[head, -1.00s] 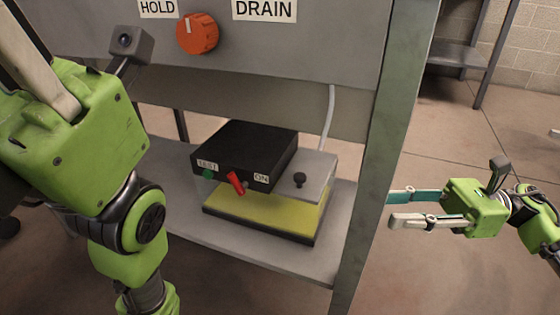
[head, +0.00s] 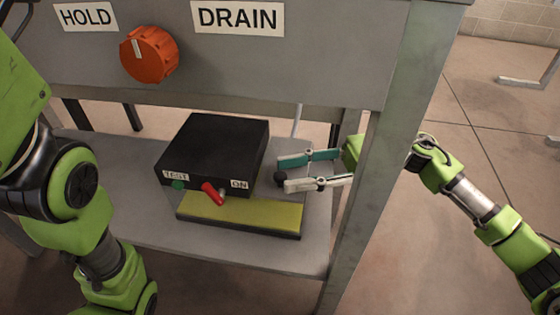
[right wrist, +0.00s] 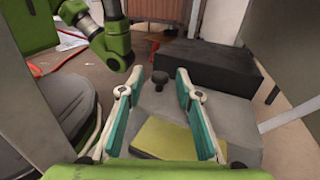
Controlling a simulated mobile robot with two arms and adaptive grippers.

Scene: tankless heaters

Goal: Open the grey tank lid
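In the right wrist view the knob (right wrist: 158,78) stands between the spread fingertips, with gaps on both sides. The lid looks closed. My left arm is at the left of the head view; its gripper is out of view.
The black box has a red lever (head: 212,193) and a green button (head: 178,185). A grey panel with an orange knob (head: 149,54) hangs above. A grey post (head: 375,190) stands close to my right arm. The shelf front (head: 230,245) is bare.

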